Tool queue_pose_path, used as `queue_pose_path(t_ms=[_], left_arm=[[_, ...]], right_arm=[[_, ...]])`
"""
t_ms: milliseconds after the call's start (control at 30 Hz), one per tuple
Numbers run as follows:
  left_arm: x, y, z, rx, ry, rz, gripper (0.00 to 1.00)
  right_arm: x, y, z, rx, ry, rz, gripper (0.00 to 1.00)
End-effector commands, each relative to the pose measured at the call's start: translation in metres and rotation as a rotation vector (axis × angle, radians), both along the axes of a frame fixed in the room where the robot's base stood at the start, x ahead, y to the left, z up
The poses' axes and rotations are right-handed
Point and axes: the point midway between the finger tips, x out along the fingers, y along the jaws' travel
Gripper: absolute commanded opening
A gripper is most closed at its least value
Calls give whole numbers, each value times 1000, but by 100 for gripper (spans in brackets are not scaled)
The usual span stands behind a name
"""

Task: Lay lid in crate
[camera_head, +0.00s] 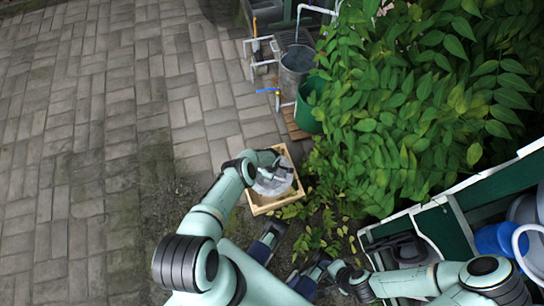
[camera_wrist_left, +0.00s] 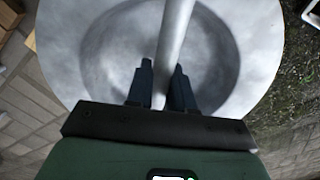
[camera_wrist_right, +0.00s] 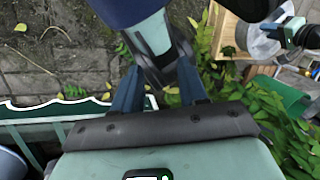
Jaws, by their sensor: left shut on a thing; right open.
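The lid (camera_head: 268,187) is a round grey metal disc with a dished middle and a bar handle. My left gripper (camera_wrist_left: 163,70) is shut on that handle, and the lid (camera_wrist_left: 100,45) fills most of the left wrist view. The crate (camera_head: 262,209) is a shallow, light wooden box on the ground. In the head view the lid overlaps the crate's opening; I cannot tell its exact height. The crate (camera_wrist_right: 227,38) and lid (camera_wrist_right: 262,45) also show at the upper right of the right wrist view. My right gripper (camera_wrist_right: 159,65) is open, close to my own body, away from the crate.
A green bucket (camera_head: 311,103) and a grey metal can (camera_head: 296,66) stand beyond the crate on a wooden base. Leafy bushes (camera_head: 400,110) crowd its right side. A green shelf with white trim (camera_head: 448,225) stands at the lower right. Paving (camera_head: 90,130) on the left is clear.

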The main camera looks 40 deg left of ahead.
Motion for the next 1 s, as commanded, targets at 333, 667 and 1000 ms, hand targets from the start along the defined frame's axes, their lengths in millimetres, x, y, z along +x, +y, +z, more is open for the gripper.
queue_pose_path(t_ms=[333, 667, 1000], left_arm=[[2, 1, -57, 0, -2, 0, 0], [3, 1, -88, 2, -5, -2, 0], [3, 0, -106, 1, -4, -1, 0]], right_arm=[[66, -32, -54, -86, -173, -74, 43], [83, -50, -85, -125, -209, -105, 43], [68, -55, -107, -132, -153, -109, 43]])
